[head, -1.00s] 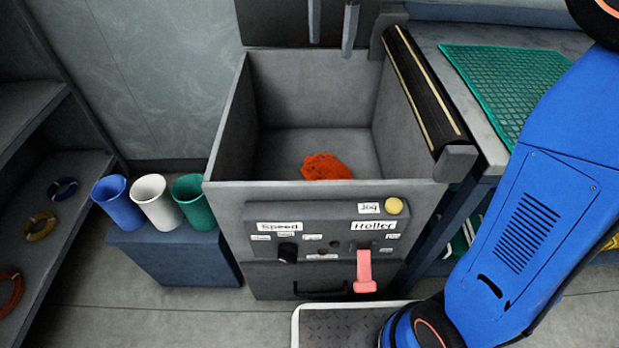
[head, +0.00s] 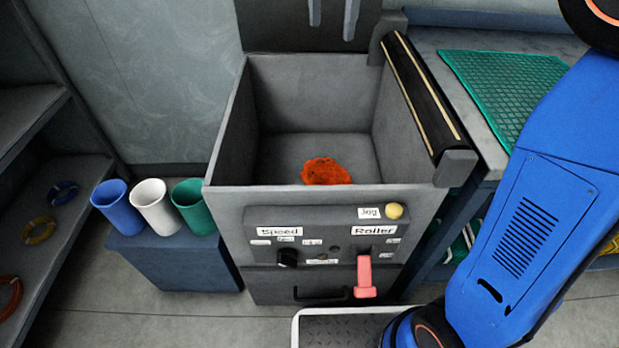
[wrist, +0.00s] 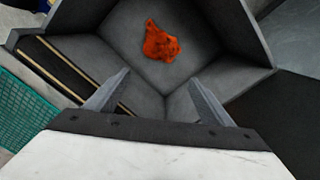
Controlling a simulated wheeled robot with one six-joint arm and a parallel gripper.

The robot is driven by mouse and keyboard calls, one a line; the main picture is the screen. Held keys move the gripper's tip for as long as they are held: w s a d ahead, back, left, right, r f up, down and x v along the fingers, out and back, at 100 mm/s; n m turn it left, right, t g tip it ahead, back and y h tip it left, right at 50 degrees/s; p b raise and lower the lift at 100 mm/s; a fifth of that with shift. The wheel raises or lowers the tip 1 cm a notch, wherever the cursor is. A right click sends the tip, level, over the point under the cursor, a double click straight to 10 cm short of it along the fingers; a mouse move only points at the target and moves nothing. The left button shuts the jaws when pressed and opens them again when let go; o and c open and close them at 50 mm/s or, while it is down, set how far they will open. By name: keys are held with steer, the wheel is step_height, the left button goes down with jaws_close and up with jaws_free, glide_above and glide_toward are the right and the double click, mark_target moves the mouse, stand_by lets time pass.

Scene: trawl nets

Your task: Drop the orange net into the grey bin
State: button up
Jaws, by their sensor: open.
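The orange net (head: 326,171) lies in a crumpled heap on the floor of the grey bin (head: 228,125). The wrist view also shows the orange net (wrist: 160,42) on the bin floor, apart from my fingers. My gripper (wrist: 152,88) is open and empty above the bin, its two fingers spread apart. In the head view only the finger ends of my gripper (head: 332,20) show at the top edge, above the back of the bin.
A black roller (head: 422,90) runs along the bin's right edge, beside a bench with a green net (head: 500,85). Blue, white (head: 155,205) and green cups stand on a blue box at left. A panel with a pink lever (head: 365,278) fronts the bin.

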step_height(320, 180, up, 15)
steer(key=shift+f, duration=0.2)
stand_by(0.6)
